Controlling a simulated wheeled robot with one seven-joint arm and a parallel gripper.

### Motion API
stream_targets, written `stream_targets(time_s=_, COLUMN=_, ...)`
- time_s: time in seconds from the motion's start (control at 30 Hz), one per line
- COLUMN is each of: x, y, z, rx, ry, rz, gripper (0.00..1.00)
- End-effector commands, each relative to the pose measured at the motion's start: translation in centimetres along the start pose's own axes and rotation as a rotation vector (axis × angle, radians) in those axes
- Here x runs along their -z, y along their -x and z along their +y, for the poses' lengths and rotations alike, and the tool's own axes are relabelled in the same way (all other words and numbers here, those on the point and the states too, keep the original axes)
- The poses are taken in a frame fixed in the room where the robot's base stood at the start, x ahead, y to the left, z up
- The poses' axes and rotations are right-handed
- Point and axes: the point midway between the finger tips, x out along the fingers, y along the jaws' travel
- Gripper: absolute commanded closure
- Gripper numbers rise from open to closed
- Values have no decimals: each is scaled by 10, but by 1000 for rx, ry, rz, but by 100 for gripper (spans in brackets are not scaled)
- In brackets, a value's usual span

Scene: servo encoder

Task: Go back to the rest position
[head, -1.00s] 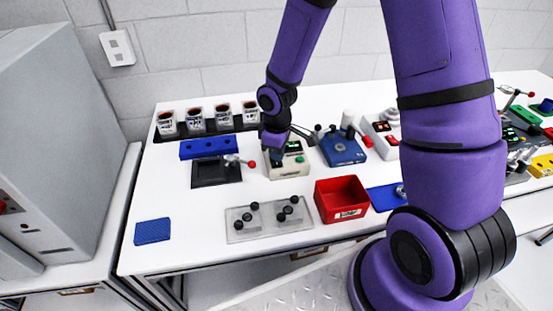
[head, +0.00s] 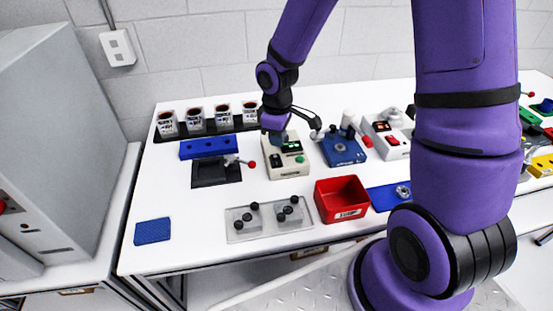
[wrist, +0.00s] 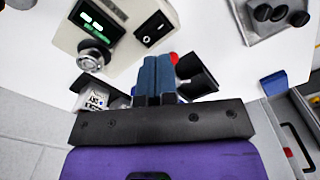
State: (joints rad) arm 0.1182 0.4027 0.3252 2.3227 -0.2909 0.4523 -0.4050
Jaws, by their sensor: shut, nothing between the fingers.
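My purple arm reaches over the white table, and my gripper (head: 279,136) hangs just above the back left part of a beige device (head: 288,171). In the wrist view, the two blue-grey fingers of my gripper (wrist: 156,72) are together with nothing between them. The beige device also shows in the wrist view (wrist: 130,62), with a lit green display, a round knob and a black rocker switch. The fingers appear apart from it. My gripper hides part of the device's back left in the head view.
A black tray (head: 203,180) with a red-tipped lever and a blue block (head: 203,147) lie left of the device. A blue joystick box (head: 342,150) stands to its right. A red bin (head: 352,185) and a grey plate (head: 240,236) with black knobs are in front. The front left table is mostly clear.

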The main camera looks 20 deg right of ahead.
Motion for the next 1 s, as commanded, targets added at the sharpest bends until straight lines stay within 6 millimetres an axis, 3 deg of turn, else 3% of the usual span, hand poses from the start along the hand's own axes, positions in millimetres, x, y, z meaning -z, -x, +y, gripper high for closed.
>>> stream_targets(time_s=0.3, x=0, y=0, z=0, rx=-1, ry=0, rz=0, gripper=100)
stream_targets(time_s=0.47, x=-4, y=14, z=2, rx=-22, ry=-23, rz=4, gripper=100)
stream_targets(time_s=1.0, x=-55, y=136, z=-7, rx=-173, ry=-297, rz=68, gripper=100)
